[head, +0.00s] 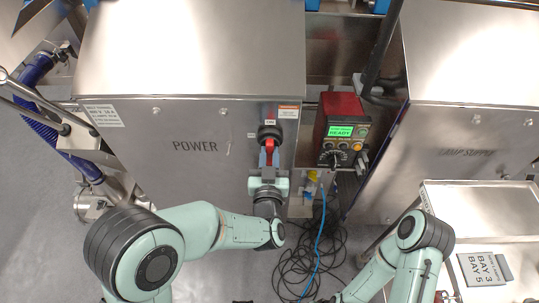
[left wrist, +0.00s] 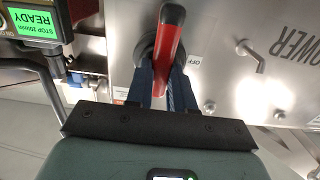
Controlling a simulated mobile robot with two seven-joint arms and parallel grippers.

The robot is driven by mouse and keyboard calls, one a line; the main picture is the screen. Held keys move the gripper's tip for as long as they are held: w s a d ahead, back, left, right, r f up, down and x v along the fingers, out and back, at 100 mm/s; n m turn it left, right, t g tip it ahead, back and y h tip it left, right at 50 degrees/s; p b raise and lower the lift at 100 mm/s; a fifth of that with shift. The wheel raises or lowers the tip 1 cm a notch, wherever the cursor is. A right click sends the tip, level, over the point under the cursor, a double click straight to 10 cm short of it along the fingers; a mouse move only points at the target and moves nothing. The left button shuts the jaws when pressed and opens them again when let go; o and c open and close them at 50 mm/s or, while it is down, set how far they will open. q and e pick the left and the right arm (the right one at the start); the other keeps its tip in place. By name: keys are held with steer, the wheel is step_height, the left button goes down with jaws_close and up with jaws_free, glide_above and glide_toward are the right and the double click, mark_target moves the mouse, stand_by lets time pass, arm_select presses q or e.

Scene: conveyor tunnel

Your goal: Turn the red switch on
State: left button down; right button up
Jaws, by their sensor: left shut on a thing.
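The red switch (head: 269,147) is a red handle on a black round base, on the front of the steel cabinet marked POWER. In the head view its handle runs roughly up and down, below a small ON label (head: 270,121). My left gripper (head: 268,160) is shut on the handle from the front. In the left wrist view, the red handle (left wrist: 170,45) stands between the two blue fingers (left wrist: 162,82), and an OFF label (left wrist: 194,62) is just right of it. My right arm is at the lower right, but its gripper is out of view.
A red control box (head: 340,125) with a green READY screen stands to the right of the switch. A blue cable and a black cable tangle (head: 300,262) lie on the floor below. A steel cart (head: 485,210) with BAY signs is at the right.

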stand_by(0.3)
arm_select(q)
steer(key=c, duration=1)
jaws_free()
steer(key=shift+s+b, duration=3.25)
steer(key=shift+s, duration=3.45)
arm_select(e)
steer(key=w+d+f+t, duration=0.1)
steer(key=w+f, duration=0.4)
steer(key=f, duration=0.1)
steer(key=shift+d+f+t+h, duration=0.15)
steer(key=shift+d+t+h, duration=0.15)
steer(key=shift+t, duration=0.1)
